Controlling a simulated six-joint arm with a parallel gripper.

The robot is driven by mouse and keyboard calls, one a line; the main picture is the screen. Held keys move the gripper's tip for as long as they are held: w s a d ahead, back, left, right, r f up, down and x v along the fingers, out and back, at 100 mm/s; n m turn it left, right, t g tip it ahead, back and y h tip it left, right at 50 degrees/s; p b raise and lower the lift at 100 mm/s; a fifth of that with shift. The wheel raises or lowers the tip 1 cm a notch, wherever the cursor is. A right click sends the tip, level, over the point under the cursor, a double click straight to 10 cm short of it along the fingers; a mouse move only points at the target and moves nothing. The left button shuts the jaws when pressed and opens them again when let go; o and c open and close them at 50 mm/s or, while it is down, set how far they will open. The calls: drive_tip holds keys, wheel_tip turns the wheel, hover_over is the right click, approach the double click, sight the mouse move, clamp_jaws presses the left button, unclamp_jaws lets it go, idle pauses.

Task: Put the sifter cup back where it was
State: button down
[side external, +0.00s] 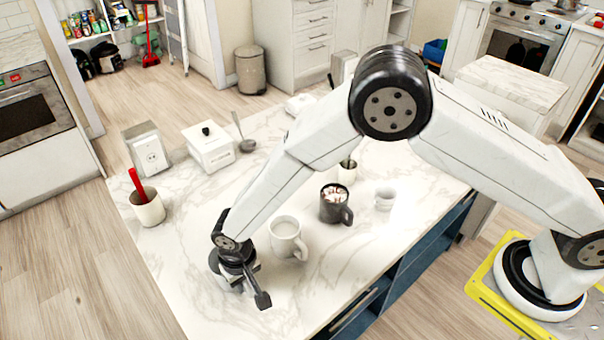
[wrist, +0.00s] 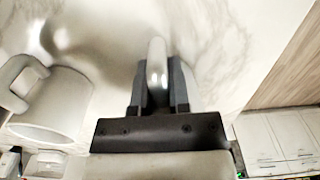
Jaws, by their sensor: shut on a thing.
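My gripper (side external: 238,278) is low over the front left part of the white marble counter (side external: 180,255). In the wrist view its two dark fingers (wrist: 159,82) are closed on a pale, shiny, narrow part, which looks like the handle of the sifter cup (wrist: 157,58). The cup's body is mostly hidden by my gripper in the side view, so I cannot tell whether it touches the counter. A white mug (side external: 288,238) stands just right of my gripper; a white mug also shows at the left of the wrist view (wrist: 55,105).
A dark mug with a topped drink (side external: 335,204) and a small pale cup (side external: 384,198) stand further right. The counter's left middle is clear.

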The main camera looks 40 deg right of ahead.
drive_tip(key=c, duration=0.6)
unclamp_jaws()
drive_tip(key=shift+r, duration=0.15)
drive_tip(key=shift+r, duration=6)
drive_tip(key=s+d+r+t, duration=0.1)
drive_tip(key=d+r, duration=0.1)
drive_tip(key=d, duration=0.7)
drive_tip(key=d+r, duration=0.3)
drive_tip(key=d, duration=0.5)
drive_tip(key=shift+t, duration=0.8)
drive_tip(key=shift+s+d+r, duration=0.15)
drive_tip(key=shift+s+d, duration=1.55)
drive_tip(key=shift+d, duration=0.5)
drive_tip(key=shift+s+d+r, duration=0.1)
drive_tip(key=shift+s+d, duration=1.55)
drive_tip(key=shift+d, duration=0.5)
drive_tip(key=shift+s+d+r, duration=0.15)
drive_tip(key=shift+s+d, duration=1.55)
drive_tip(key=shift+d, duration=0.5)
